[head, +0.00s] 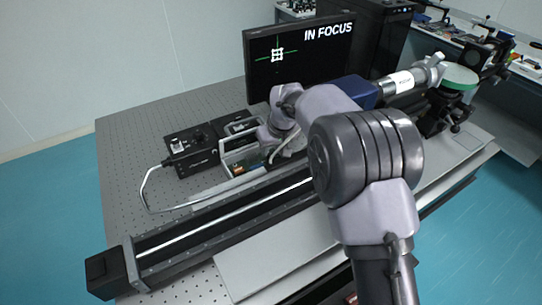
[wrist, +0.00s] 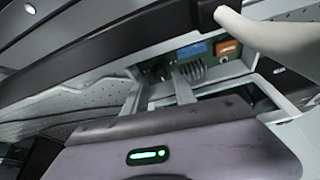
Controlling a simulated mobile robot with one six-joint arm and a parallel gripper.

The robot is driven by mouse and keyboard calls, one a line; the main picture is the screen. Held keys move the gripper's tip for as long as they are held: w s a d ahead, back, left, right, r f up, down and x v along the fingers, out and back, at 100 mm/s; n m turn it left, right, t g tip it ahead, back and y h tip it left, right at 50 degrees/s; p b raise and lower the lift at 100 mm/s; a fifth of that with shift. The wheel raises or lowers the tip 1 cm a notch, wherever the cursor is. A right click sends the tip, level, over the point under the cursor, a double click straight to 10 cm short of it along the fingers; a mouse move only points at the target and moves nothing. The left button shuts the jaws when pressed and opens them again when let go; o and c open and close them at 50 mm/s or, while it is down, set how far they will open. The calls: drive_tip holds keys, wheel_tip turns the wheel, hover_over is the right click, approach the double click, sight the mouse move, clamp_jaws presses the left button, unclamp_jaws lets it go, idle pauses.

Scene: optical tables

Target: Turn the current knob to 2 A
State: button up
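No knob clearly marked for current can be made out. A black box (head: 190,150) on the perforated table has a dark knob-like part (head: 199,134) and a white label on top. Beside it is an open pale-walled case (head: 226,158) with electronics inside; its green board (wrist: 187,52) shows in the wrist view. My gripper (wrist: 158,77) reaches toward this case, its two grey fingers apart. A dark roundish part (wrist: 156,70) shows near the fingertips; I cannot tell whether they touch it. In the head view my arm hides much of the gripper.
A monitor (head: 300,55) reading "IN FOCUS" stands behind. A long black rail (head: 220,228) runs along the front of the perforated table (head: 125,150). A pale cable (head: 146,190) loops left of the black box. The table's left part is clear.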

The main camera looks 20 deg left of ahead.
drive_tip(key=shift+x, duration=1.2)
clamp_jaws()
drive_tip(key=shift+m+t+h, duration=0.4)
drive_tip(key=shift+m+h, duration=0.1)
drive_tip(key=shift+m, duration=1)
unclamp_jaws()
drive_tip(key=shift+r, duration=0.1)
